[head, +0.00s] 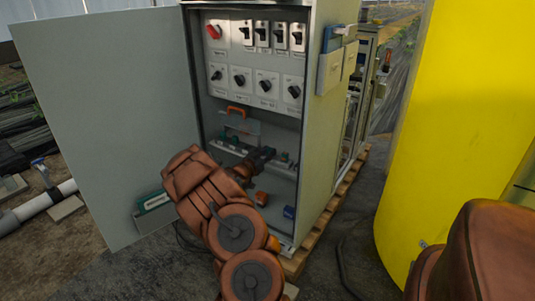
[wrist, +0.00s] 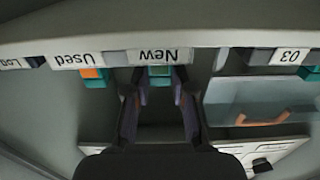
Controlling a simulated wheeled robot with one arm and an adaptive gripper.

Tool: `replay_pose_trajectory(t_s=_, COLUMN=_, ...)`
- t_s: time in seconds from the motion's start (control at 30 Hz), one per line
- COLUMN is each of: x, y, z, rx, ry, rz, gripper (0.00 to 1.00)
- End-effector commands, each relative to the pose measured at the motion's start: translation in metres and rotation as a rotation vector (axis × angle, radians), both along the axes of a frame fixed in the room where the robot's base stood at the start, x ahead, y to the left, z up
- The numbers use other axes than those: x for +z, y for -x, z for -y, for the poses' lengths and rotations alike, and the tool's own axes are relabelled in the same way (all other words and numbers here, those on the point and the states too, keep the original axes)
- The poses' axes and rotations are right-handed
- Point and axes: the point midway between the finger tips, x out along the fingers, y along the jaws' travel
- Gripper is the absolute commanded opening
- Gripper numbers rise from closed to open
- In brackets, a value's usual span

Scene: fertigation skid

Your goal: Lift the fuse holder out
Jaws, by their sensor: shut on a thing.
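In the wrist view my gripper (wrist: 159,80) has its two dark fingers on either side of a small teal block (wrist: 160,71), which appears to be the fuse holder. The block sits at the upside-down label "New" (wrist: 157,56). The gripper is shut on it; the fingers hide its sides, and I cannot tell whether it is still seated. In the head view my gripper (head: 267,154) reaches into the open grey cabinet, at the rail (head: 230,146) below the switch panel. The held block is too small to make out there.
An orange and teal block (wrist: 95,76) sits at the label "Used". A clear panel with an orange handle (wrist: 263,117) is close on the right in the wrist view. The cabinet door (head: 110,110) stands open at left; a yellow tank (head: 455,110) stands at right.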

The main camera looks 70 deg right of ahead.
Motion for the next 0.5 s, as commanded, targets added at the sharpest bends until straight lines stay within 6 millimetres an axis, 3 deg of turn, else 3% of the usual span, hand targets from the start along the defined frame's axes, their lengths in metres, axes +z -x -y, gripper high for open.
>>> replay_pose_trajectory(t_s=0.5, x=0.023, y=0.000, z=0.000, rx=0.000, ry=0.001, rz=0.001, gripper=0.00)
